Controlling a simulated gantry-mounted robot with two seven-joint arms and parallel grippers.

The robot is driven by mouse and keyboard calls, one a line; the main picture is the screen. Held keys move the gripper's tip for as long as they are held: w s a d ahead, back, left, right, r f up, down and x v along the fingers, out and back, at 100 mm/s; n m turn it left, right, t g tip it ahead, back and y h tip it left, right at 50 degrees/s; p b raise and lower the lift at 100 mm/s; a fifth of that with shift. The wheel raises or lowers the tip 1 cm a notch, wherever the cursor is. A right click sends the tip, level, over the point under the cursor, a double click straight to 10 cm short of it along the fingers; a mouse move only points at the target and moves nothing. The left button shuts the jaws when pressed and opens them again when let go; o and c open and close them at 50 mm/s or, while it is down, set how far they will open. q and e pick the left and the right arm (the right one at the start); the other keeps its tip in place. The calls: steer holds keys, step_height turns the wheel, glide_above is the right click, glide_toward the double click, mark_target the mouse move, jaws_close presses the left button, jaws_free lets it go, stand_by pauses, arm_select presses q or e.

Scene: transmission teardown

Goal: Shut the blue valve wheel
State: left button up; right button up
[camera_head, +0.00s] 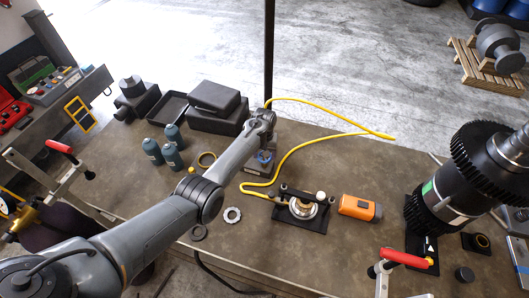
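The blue valve wheel (265,157) is small and sits on a dark grey block on the workbench, near the middle of the head view. The yellow hose runs close by it. My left arm reaches in from the lower left, and its wrist end is just above and behind the wheel. My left gripper (267,142) appears to point down close over the wheel. Its fingers are too small and partly covered by the arm, so I cannot tell whether they touch the wheel or are open. My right gripper is not in view.
A yellow hose (333,119) loops across the bench. A bearing fixture (303,207), an orange device (357,207) and a large gear shaft (455,190) stand to the right. Black cases (215,98) and teal bottles (172,157) are at left. A dark vertical post (269,50) rises behind.

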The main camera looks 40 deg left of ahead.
arm_select(q)
steer(key=o, duration=1)
steer(key=shift+o, duration=0.2)
step_height(320, 180, up, 11)
steer(key=shift+f, duration=0.15)
